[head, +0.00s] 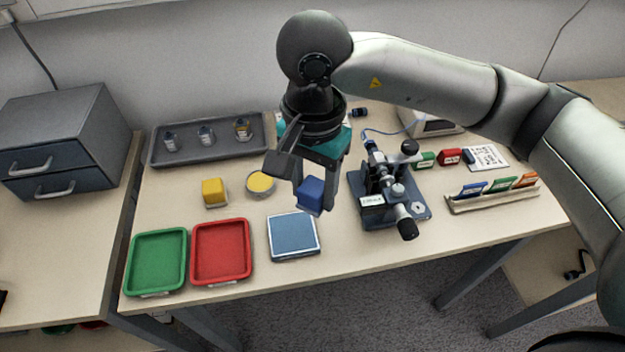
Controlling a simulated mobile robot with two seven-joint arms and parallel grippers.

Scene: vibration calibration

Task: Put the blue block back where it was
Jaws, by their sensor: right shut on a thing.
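My right gripper (315,192) is shut on the blue block (311,196). It holds the block above the table, behind and slightly right of a blue square pad (293,236). One finger shows on each side of the block, and the arm comes in from the right. I cannot tell exactly how high the block is. My left gripper is not in view.
A vibration device (395,195) stands close right of the block. Red (221,281) and green (155,291) trays lie front left. A yellow block (214,192) and round yellow dish (261,183) sit left. A grey tray (180,155) holds small bottles behind.

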